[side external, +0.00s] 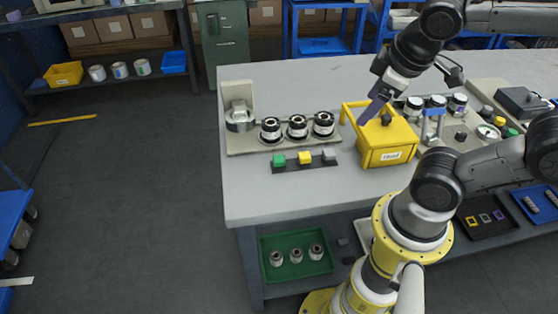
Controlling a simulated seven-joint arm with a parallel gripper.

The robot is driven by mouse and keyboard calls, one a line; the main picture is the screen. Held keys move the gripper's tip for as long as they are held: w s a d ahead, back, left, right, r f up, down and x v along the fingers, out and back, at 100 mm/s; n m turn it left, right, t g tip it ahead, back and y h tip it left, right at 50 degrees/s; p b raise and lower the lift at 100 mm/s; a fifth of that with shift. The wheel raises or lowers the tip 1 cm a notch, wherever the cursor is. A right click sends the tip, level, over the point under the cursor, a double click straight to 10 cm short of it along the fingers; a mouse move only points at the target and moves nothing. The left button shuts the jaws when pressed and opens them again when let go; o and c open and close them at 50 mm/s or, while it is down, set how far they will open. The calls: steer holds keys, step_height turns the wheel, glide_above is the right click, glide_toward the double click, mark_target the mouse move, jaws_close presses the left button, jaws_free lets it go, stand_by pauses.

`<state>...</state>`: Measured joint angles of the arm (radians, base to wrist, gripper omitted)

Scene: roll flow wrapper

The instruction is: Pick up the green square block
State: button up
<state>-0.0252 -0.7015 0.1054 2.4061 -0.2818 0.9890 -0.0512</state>
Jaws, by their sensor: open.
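The green square block (279,159) sits at the left end of a dark strip (290,168) on the white table. A yellow block (305,157) and a grey block (329,154) stand to its right on the same strip. My gripper (374,108) is above the yellow box, up and to the right of the green block and well apart from it. Its fingers point down and left and look small here. They are open, and I see nothing between them.
A yellow box (384,155) with a raised yellow frame stands right of the strip. Behind the strip is a beige fixture (241,142) with several round metal parts. More equipment (440,120) fills the right side. The table front (270,200) is clear.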

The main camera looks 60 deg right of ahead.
steer(key=w+a+f+n+h, duration=0.1)
steer(key=w+f+n+h, duration=0.7)
steer(key=w+n, duration=0.5)
steer(key=w+a+f+n+t, duration=0.1)
steer(key=a+f+n+t, duration=0.2)
steer(key=a+f+n, duration=0.35)
steer(key=n+t, duration=0.2)
steer(key=n, duration=0.3)
glide_toward(279, 158)
steer(key=s+a+r, duration=0.1)
steer(key=s+r, duration=0.1)
steer(key=shift+a+r+y, duration=0.25)
steer(key=shift+a+y, duration=0.05)
steer(key=shift+a, duration=0.2)
steer(key=x, duration=0.8)
steer(key=shift+w+f, duration=0.1)
steer(key=shift+f, duration=0.1)
steer(key=shift+s+f+x, duration=0.1)
steer(key=shift+f+x, duration=0.05)
steer(key=shift+x, duration=1.2)
steer(key=shift+s+f+x, duration=0.1)
steer(key=shift+f+x, duration=0.05)
steer(key=shift+x, duration=1.2)
jaws_close()
